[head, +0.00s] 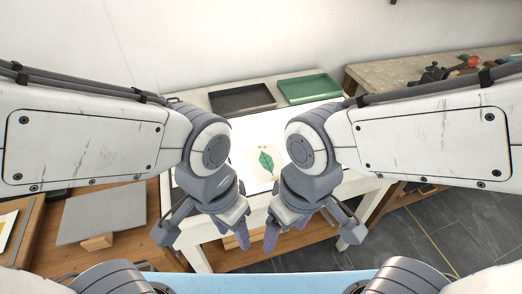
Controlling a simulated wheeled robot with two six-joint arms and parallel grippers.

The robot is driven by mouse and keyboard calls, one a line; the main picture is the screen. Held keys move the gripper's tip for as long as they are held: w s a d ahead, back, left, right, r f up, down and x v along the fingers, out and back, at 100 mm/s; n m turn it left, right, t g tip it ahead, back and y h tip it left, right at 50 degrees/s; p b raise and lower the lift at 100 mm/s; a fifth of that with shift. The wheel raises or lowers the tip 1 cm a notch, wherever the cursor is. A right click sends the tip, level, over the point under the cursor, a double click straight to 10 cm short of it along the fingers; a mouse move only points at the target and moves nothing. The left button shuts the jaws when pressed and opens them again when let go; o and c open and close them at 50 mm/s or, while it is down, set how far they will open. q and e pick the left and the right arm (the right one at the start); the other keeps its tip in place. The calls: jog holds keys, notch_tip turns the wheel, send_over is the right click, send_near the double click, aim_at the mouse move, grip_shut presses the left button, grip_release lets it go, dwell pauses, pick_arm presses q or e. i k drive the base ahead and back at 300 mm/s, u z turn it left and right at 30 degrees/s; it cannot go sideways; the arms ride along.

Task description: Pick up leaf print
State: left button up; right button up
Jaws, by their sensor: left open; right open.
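The leaf print (267,161), a cream sheet with a green leaf on it, lies flat on a bright white surface on the white table. Its lower part comes close to my grippers in the picture. My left gripper (242,236) is open and empty, left of the print and nearer to me, by the table's front edge. My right gripper (284,236) is open and empty, right of the print and also by the front edge. Neither gripper touches the print.
A black tray (213,101) and a green tray (309,99) stand at the back of the table. A bench (400,72) with tools stands at the right. Tiled floor (440,235) is clear at the lower right.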

aim_at(266, 161)
jog(key=z, duration=0.7)
jog(key=k, duration=1.05)
jog(key=z, duration=1.15)
jog(key=i, duration=1.1)
jog(key=u, duration=1.45)
jog(key=i, duration=0.9)
jog(key=u, duration=0.95)
